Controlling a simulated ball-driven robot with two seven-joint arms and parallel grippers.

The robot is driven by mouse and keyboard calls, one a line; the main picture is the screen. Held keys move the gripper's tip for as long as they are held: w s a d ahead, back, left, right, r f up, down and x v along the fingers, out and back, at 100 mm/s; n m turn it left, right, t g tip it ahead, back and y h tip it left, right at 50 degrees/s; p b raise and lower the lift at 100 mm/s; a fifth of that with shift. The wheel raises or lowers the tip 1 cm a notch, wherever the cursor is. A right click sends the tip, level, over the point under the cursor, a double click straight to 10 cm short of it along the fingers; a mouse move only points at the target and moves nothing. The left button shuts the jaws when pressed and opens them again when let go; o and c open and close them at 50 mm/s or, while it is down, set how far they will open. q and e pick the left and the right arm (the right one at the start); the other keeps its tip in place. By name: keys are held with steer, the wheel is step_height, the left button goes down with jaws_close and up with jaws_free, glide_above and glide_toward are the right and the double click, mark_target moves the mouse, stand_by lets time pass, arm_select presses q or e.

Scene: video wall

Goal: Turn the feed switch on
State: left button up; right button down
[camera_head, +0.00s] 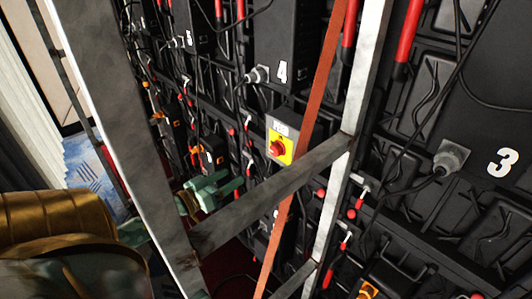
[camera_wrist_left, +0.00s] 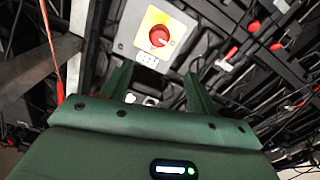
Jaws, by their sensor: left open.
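The feed switch is a red rotary knob (camera_head: 277,148) on a yellow plate (camera_head: 287,157), set in a grey box with a small label. It also shows near the top centre of the left wrist view, as a red knob (camera_wrist_left: 159,36) on a yellow plate (camera_wrist_left: 172,21). My left gripper (camera_head: 238,188) is open, below and left of the switch in the head view. In the left wrist view its two green fingers (camera_wrist_left: 158,85) point towards the box, apart from the knob, with nothing between them. The label's writing is too small to read. My right gripper is not in view.
A grey metal frame stands before the video wall; its slanted crossbar (camera_head: 270,193) passes close to my left gripper. An orange strap (camera_head: 313,110) hangs right of the switch. Black panels numbered 4 (camera_head: 282,71) and 3 (camera_head: 503,162) carry cables and red handles.

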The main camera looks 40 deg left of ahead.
mark_target(273, 152)
arm_select(q)
steer(key=w, duration=0.5)
steer(key=w+d, duration=0.1)
steer(key=w, duration=0.4)
steer(key=w+b, duration=0.1)
steer(key=w, duration=0.5)
steer(key=shift+d, duration=0.2)
steer(key=c, duration=1)
